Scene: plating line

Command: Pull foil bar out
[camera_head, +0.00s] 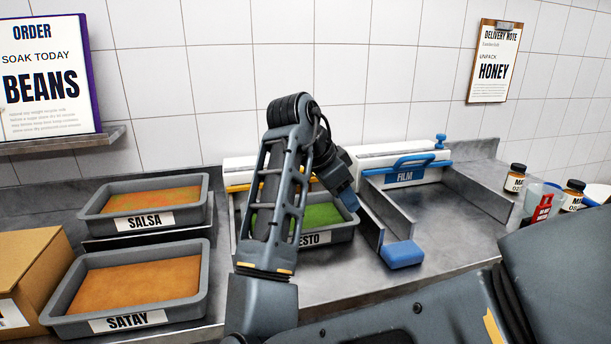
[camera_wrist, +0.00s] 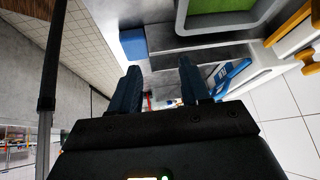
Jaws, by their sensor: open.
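The foil bar, a yellow bar, shows in part at the back of the counter, left of my arm (camera_head: 238,188). Most of it and any label on it are hidden behind my arm. In the wrist view its yellow handle (camera_wrist: 291,27) is at the upper right, off to the side of my fingers. My gripper (camera_head: 346,198) is above the counter, over the right end of the pesto tray and left of the blue film bar. In the wrist view my gripper (camera_wrist: 160,88) has its two fingers apart with nothing held between them.
A blue bar labelled FILM (camera_head: 405,176) sits on the white unit at right. Metal dividers and a blue block (camera_head: 402,254) stand before it. The pesto tray (camera_head: 330,238) lies below my arm; salsa (camera_head: 143,222) and satay (camera_head: 128,322) trays are at left. Jars (camera_head: 515,178) stand far right.

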